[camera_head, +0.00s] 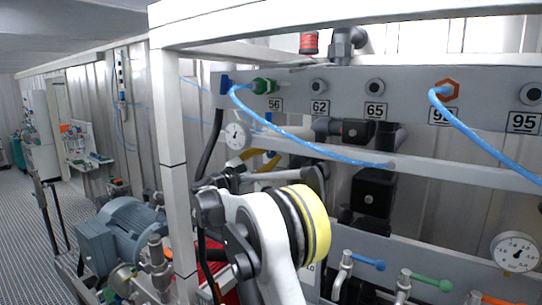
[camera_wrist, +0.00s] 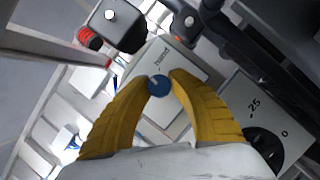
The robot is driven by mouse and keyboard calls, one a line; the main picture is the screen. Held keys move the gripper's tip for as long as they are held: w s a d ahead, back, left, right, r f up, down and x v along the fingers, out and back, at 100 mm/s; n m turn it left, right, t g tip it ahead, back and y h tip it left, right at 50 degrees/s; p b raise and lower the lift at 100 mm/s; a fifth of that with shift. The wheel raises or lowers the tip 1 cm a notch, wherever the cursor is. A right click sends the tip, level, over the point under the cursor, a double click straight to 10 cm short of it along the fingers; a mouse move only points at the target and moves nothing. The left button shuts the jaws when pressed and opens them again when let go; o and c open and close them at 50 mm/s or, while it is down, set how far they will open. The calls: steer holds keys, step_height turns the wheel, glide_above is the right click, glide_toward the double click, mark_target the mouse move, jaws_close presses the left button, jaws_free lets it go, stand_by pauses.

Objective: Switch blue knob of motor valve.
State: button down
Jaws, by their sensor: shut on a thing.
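The blue knob (camera_wrist: 158,85) is small and round and sits on the face of the pale grey motor valve housing (camera_wrist: 172,62), which bears dark lettering. In the wrist view, my gripper (camera_wrist: 159,80) has its two yellow fingers closed around the knob, one tip on each side. The lower part of the knob's surroundings is hidden by the fingers. In the head view, my white arm with its yellow ring stands in front of the spot, and neither the knob nor the fingertips can be made out there.
A pressure gauge (camera_head: 515,252) is at the lower right. Blue (camera_head: 368,262) and green (camera_head: 431,283) handled valves stand beside my arm. A white frame post (camera_head: 170,150) rises to its left. Blue hoses (camera_head: 310,141) hang from the numbered panel (camera_head: 340,88). A blue-grey motor (camera_head: 125,228) is at left.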

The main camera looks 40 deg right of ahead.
steer(key=c, duration=1.2)
jaws_free()
steer(key=shift+d, duration=0.1)
steer(key=shift+o, duration=0.2)
